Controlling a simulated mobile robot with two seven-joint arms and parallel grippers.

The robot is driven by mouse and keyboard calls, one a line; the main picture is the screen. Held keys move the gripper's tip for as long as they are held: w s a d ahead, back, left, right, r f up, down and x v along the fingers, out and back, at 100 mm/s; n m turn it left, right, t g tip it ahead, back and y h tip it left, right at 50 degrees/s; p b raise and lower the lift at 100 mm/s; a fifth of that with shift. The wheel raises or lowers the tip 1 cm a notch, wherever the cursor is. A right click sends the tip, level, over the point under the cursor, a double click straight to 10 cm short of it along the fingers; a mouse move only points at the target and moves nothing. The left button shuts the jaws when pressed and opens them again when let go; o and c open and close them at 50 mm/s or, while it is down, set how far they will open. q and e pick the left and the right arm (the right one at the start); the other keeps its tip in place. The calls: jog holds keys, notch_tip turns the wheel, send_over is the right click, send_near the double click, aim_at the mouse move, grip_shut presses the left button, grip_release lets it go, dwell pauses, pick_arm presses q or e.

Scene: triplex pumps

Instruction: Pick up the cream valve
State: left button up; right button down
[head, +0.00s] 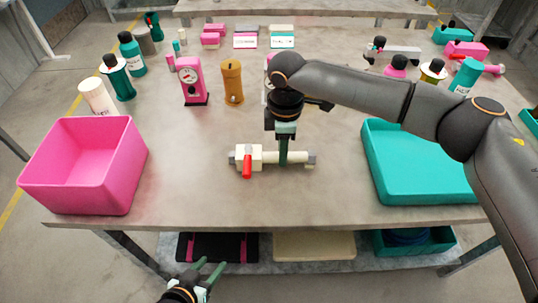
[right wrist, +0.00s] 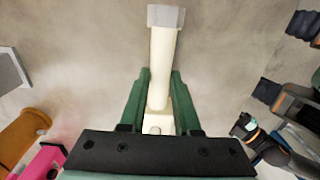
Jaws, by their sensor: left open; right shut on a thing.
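The cream valve (head: 257,154), with a red handle and grey pipe ends, is at the middle of the table near its front. My right gripper (head: 284,158) reaches down from above and is shut on its cream pipe, right of the red handle. In the right wrist view the green fingers (right wrist: 159,92) lie on both sides of the cream pipe (right wrist: 162,65), whose grey end points away. I cannot tell whether the valve touches the table. My left gripper (head: 209,272) is open and empty, low in front of the table's front edge.
A pink bin (head: 82,170) stands at the left and a teal tray (head: 415,190) at the right. A pink gauge device (head: 192,82) and a brown cylinder (head: 232,82) stand behind the valve. Bottles and boxes line the back. The tabletop around the valve is clear.

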jog(key=shift+r, duration=0.1)
notch_tip(320, 180, up, 10)
dwell(0.4)
jog(key=shift+f, duration=1.45)
jog(key=shift+f, duration=0.4)
jog(key=shift+f, duration=0.35)
jog(key=shift+f, duration=0.35)
jog(key=shift+f, duration=0.35)
